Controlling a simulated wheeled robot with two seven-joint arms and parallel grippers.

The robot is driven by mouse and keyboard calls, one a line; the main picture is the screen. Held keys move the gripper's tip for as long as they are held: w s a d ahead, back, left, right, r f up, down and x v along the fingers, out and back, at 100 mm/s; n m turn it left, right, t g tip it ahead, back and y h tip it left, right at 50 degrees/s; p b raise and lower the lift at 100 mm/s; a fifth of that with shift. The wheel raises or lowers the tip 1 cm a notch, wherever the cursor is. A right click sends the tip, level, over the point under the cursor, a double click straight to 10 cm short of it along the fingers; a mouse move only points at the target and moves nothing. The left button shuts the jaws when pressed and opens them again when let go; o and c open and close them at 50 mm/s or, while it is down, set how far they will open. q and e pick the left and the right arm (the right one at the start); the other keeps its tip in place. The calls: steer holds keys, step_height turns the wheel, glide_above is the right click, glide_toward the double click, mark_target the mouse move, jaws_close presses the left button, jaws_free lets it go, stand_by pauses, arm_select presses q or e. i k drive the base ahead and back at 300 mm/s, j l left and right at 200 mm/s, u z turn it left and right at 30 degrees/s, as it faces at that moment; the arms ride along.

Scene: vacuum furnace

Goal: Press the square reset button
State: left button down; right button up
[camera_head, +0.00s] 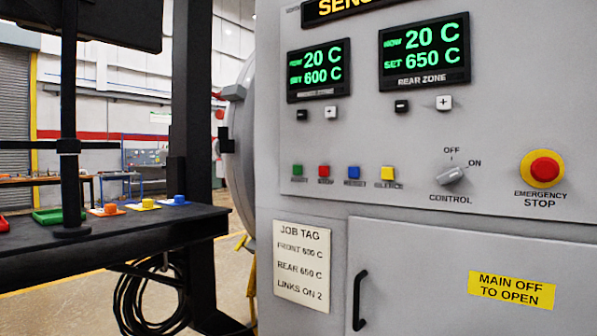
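Neither of my grippers shows in the head view.
Right of the buttons are the control knob (451,174) and the red emergency stop (545,169). Two displays (424,51) sit above. A black door handle (359,300) sticks out below. A dark bench (110,237) with coloured parts stands at left.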

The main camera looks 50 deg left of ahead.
mark_target(353, 173)
steer(key=k+j, duration=0.1)
steer(key=j, duration=0.8)
steer(key=k+j, duration=0.15)
steer(key=j, duration=0.3)
steer(key=k+j, duration=0.1)
steer(key=j, duration=0.35)
